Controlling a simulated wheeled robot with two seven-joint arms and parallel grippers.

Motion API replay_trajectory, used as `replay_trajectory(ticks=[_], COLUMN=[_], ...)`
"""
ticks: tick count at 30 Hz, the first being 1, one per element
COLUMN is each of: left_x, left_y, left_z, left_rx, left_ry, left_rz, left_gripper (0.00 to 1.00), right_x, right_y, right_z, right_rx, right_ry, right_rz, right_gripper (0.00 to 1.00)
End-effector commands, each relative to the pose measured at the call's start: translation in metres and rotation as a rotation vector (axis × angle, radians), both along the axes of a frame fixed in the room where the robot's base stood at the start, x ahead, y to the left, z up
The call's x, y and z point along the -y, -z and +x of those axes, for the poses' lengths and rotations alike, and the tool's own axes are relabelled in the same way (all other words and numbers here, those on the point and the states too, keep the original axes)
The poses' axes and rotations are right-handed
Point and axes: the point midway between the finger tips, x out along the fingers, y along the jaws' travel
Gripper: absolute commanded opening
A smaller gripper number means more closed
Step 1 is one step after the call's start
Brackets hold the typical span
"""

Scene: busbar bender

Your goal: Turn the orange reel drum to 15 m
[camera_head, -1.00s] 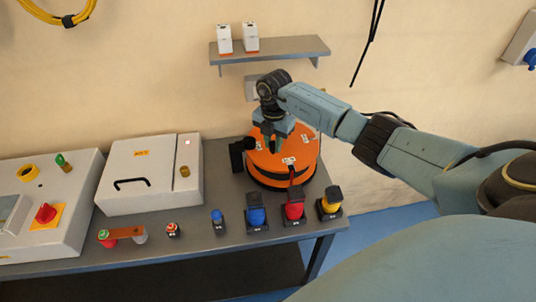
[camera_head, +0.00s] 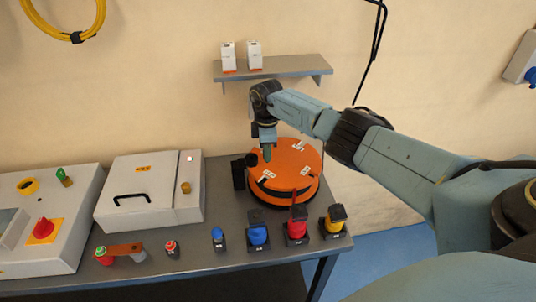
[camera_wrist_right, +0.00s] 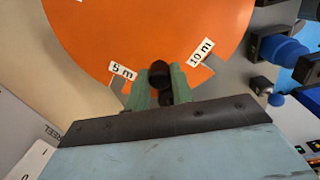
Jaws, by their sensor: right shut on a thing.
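The orange reel drum (camera_head: 285,185) sits at the back right of the bench with white labels on its top. In the right wrist view the drum (camera_wrist_right: 140,30) shows a "5 m" label (camera_wrist_right: 123,71) and a "10 m" label (camera_wrist_right: 201,51). My right gripper (camera_head: 266,153) is over the drum's left rear part. In the right wrist view, its green fingers (camera_wrist_right: 158,85) are shut on a black knob (camera_wrist_right: 159,70) between these two labels. No "15 m" label can be read in either view. My left gripper is not in view.
A black block (camera_head: 238,175) stands close to the drum's left. Blue (camera_head: 258,232), red (camera_head: 297,227) and yellow (camera_head: 335,219) connectors stand in front of it. A grey box (camera_head: 145,190) is to the left. A wall shelf (camera_head: 275,69) is behind my arm.

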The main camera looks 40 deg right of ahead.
Motion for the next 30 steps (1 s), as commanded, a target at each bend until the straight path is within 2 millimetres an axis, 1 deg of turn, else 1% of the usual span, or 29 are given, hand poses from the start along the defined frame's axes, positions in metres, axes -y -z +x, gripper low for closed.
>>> replay_trajectory(ticks=[1,10,27,28,30], left_x=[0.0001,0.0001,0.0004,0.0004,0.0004], left_y=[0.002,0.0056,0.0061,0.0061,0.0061], left_z=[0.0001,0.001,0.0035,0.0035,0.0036], left_rx=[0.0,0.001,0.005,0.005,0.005], left_ry=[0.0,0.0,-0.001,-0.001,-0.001], left_rz=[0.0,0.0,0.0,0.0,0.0], left_gripper=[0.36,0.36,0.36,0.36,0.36], right_x=[0.0029,0.0074,0.0088,0.0088,0.0086], right_y=[-0.0019,-0.0025,-0.0032,-0.0032,-0.0029], right_z=[0.0037,0.0088,0.01,0.0101,0.0098], right_rx=[0.008,0.008,0.008,0.009,0.008], right_ry=[0.028,0.146,0.173,0.173,0.173], right_rz=[-0.004,-0.006,-0.006,-0.006,-0.005], right_gripper=[0.0,0.0,0.0,0.27,0.36])
